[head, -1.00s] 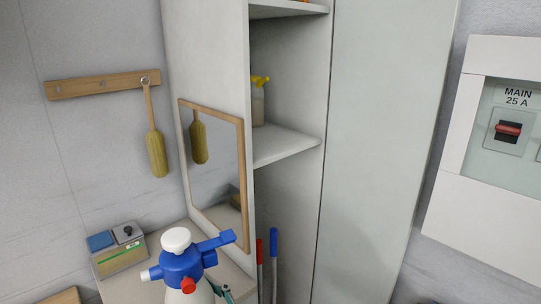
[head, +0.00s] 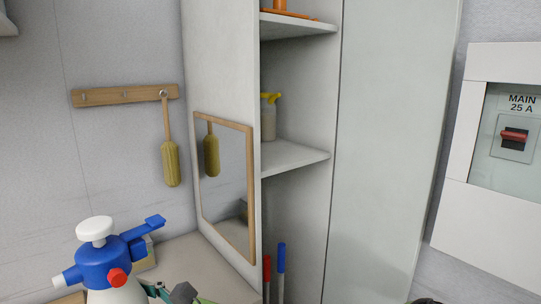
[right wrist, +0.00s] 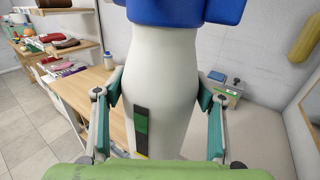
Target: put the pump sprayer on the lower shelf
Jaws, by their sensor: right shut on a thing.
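The pump sprayer (head: 102,268) has a white body, a blue head with a white knob and a red cap. It is upright at the lower left of the head view, and its base is out of frame. My right gripper (right wrist: 160,90) is shut on its white body, with teal fingers on both sides in the right wrist view. Part of this gripper shows beside the sprayer in the head view. The lower shelf (head: 295,157) is in the tall cabinet, right of and above the sprayer. My left gripper is not in view.
A spray bottle with a yellow top (head: 268,120) stands on the lower shelf near its left wall. The upper shelf (head: 300,27) holds an orange thing. A mirror (head: 226,190) hangs on the cabinet side. Red and blue handles (head: 280,270) stand below the shelf.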

